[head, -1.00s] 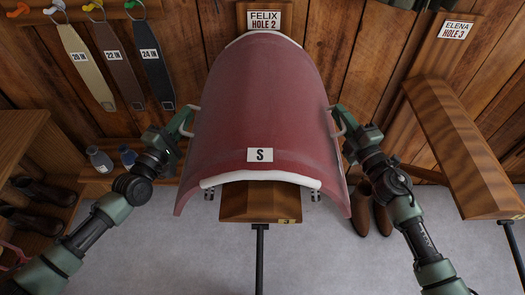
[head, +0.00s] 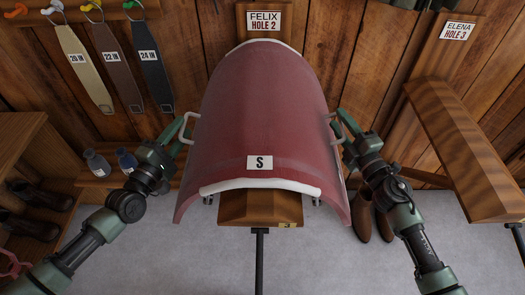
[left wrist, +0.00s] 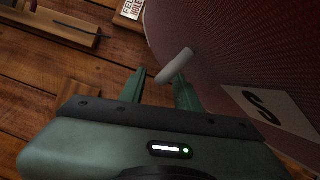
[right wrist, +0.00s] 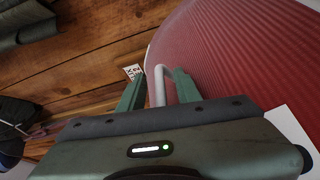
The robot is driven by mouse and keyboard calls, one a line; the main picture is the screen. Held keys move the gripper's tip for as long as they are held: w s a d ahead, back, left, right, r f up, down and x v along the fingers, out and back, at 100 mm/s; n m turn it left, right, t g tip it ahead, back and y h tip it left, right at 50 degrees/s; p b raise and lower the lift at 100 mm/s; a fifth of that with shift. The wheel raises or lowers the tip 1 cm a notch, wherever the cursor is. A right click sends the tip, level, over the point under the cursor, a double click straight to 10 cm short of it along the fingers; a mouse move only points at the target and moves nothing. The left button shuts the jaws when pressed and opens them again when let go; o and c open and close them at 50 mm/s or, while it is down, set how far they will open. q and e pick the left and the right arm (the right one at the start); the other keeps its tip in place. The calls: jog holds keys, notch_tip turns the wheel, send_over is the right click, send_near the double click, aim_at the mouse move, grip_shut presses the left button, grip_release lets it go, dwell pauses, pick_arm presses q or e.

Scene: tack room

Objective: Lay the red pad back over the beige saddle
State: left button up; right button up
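The red pad (head: 262,105), marked S, lies arched over the wooden rack at the FELIX HOLE 2 sign. A white band (head: 260,185) shows along its front edge; whether it is saddle or lining I cannot tell. No clearly beige saddle surface shows; the pad covers what is beneath. The pad has a pale handle on each side, the left one (left wrist: 175,65) and the right one (right wrist: 159,85). My left gripper (left wrist: 160,78) is at the left handle, fingers apart. My right gripper (right wrist: 155,82) is open, with the right handle between its fingers.
The rack's wooden beam (head: 260,208) sticks out below the pad on a black post (head: 260,260). An empty rack (head: 462,150) stands at right under ELENA HOLE 3. Brown boots (head: 373,215) stand on the floor. Straps, bottles and a shoe shelf are at left.

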jog(key=shift+s, duration=0.1)
pick_arm(q)
jog(key=v, duration=0.9)
jog(key=shift+s, duration=0.35)
pick_arm(e)
jog(key=r+v, duration=0.1)
jog(key=v, duration=1.1)
jog(key=shift+f, duration=0.45)
pick_arm(q)
jog(key=shift+a, duration=0.15)
